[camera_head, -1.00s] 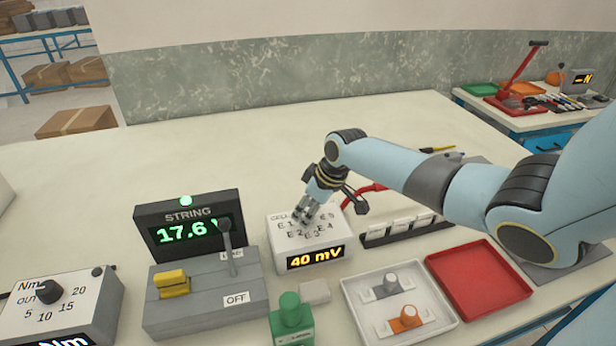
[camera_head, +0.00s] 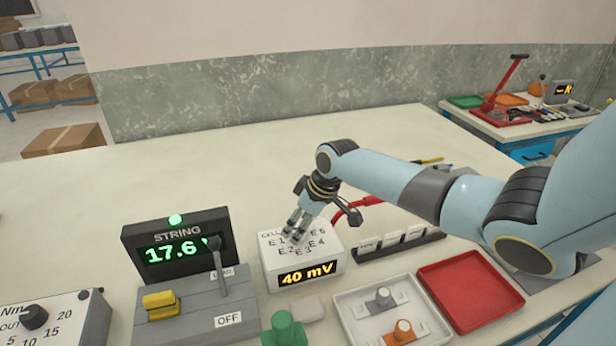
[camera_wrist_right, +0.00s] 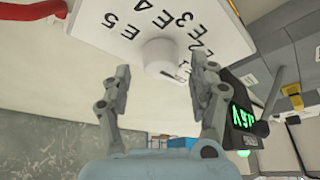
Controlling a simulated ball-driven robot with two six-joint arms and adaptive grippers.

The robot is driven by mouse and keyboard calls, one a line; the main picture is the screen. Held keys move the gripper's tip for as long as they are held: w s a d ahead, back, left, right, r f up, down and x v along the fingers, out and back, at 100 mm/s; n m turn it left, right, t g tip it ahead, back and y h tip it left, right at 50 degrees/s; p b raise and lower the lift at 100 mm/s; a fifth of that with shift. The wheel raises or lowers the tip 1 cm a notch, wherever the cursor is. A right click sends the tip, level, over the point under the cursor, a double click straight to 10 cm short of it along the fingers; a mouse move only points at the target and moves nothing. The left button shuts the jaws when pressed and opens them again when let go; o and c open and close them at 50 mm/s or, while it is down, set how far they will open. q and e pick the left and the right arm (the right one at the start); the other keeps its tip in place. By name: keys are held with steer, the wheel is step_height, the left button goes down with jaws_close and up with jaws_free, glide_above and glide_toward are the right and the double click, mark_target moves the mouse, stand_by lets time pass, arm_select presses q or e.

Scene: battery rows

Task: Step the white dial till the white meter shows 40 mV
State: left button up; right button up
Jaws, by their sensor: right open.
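The white meter (camera_head: 276,279) is a white box whose amber display reads 40 mV. Its top carries printed marks E1 to E5. The white dial (camera_wrist_right: 160,54) shows in the right wrist view as a round white knob on that top; in the head view my gripper hides it. My right gripper (camera_head: 293,238) is over the box top. In the right wrist view its two fingers (camera_wrist_right: 160,78) stand apart on either side of the dial, open, with gaps visible between fingers and knob. My left gripper is not in view.
The STRING meter (camera_head: 175,247) reading 17.6 and its lever box (camera_head: 190,318) stand left. A green object (camera_head: 284,328) is in front. A white tray (camera_head: 345,306) and a red tray (camera_head: 470,290) lie right. A red cable (camera_head: 352,212) runs behind.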

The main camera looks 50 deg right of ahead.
steer(key=v, duration=1)
steer(key=shift+s+r, duration=0.2)
steer(key=shift+r, duration=0.1)
